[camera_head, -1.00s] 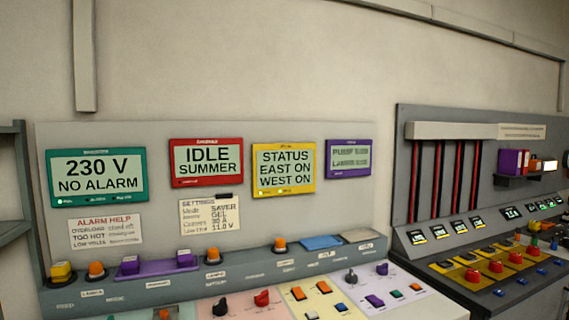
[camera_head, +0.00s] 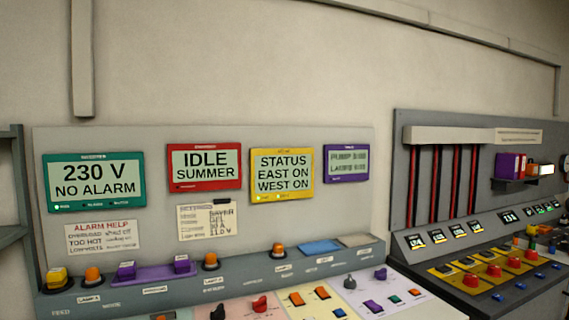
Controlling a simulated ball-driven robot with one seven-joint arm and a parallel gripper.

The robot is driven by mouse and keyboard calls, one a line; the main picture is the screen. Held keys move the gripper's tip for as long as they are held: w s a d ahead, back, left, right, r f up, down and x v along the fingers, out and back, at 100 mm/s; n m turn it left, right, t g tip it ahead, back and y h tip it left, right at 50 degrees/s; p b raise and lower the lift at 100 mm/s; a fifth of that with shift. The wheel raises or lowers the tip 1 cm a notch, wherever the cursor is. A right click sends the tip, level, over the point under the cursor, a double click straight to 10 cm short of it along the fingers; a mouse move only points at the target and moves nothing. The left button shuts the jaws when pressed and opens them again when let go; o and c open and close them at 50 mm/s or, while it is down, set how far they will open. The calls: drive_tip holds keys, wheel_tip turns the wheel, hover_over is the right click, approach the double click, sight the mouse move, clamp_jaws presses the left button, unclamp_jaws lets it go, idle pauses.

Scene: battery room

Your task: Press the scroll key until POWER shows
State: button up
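Several displays hang on the grey panel. The teal one (camera_head: 95,181) reads "230 V NO ALARM". The red one (camera_head: 204,166) reads "IDLE SUMMER". The yellow one (camera_head: 282,174) reads "STATUS EAST ON WEST ON". The purple one (camera_head: 346,163) has small text that seems to say pump and lamps. None visibly shows POWER. Several keys stand on the ledge below, among them a yellow one (camera_head: 57,277) and purple ones (camera_head: 127,270). Their labels are mostly too blurred to read, so I cannot tell which is the scroll key. My gripper is not in view.
A sloped console below holds knobs and switches, including a red knob (camera_head: 260,303). A second console (camera_head: 480,265) with red knobs stands at the right. An alarm help card (camera_head: 101,237) and a settings card (camera_head: 207,221) hang below the displays.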

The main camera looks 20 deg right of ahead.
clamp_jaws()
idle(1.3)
